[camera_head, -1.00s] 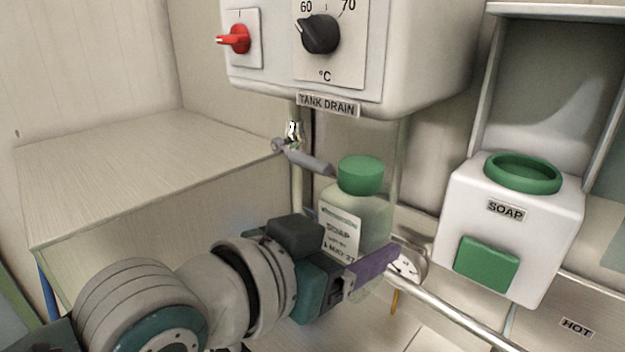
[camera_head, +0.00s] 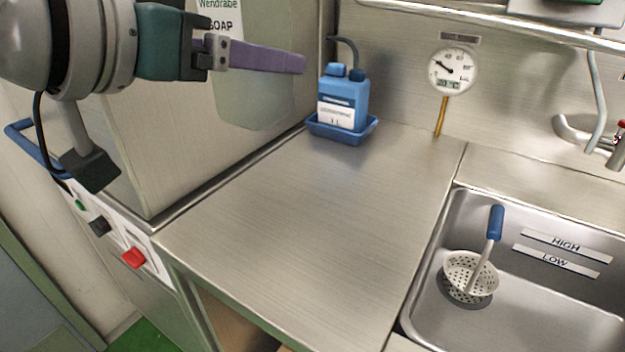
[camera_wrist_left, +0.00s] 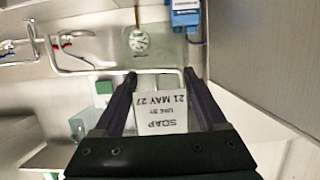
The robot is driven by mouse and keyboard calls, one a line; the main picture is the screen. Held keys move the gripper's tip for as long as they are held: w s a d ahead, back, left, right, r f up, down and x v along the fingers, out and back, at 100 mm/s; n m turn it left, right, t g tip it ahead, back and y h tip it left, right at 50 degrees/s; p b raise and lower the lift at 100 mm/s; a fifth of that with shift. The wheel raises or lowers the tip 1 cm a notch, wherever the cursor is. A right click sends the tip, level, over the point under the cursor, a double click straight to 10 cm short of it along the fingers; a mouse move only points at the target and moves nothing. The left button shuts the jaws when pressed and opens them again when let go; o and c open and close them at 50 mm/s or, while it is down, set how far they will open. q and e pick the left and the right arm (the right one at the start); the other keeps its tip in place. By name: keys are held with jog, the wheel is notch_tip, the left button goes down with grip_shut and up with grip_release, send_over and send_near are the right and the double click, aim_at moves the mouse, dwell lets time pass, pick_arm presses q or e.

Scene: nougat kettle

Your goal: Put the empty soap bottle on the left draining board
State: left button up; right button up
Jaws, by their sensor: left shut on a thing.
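My left gripper (camera_head: 302,62) is at the upper left, shut on the soap bottle (camera_head: 255,100). The bottle is translucent pale green with a white SOAP label; its top is cut off by the picture edge. In the left wrist view the bottle's label (camera_wrist_left: 160,116) shows between the two purple fingers (camera_wrist_left: 165,90). My right gripper is not in view.
A blue bottle (camera_head: 342,95) stands in a blue tray (camera_head: 372,131) at the board's back. A round gauge (camera_head: 453,70) is on the back wall. The sink (camera_head: 560,310) on the right holds a strainer (camera_head: 470,273) with a blue handle. The middle and front of the board are clear.

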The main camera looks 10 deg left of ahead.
pick_arm(q)
jog(key=shift+s+a+f+b, duration=0.2)
jog(key=shift+a+f, duration=0.05)
jog(key=shift+f, duration=0.2)
jog(key=shift+s+a+f+b, duration=0.2)
jog(key=shift+f, duration=0.25)
jog(key=shift+f+b, duration=2.5)
jog(key=shift+f, duration=6.95)
jog(key=shift+f, duration=0.15)
jog(key=o, duration=1.3)
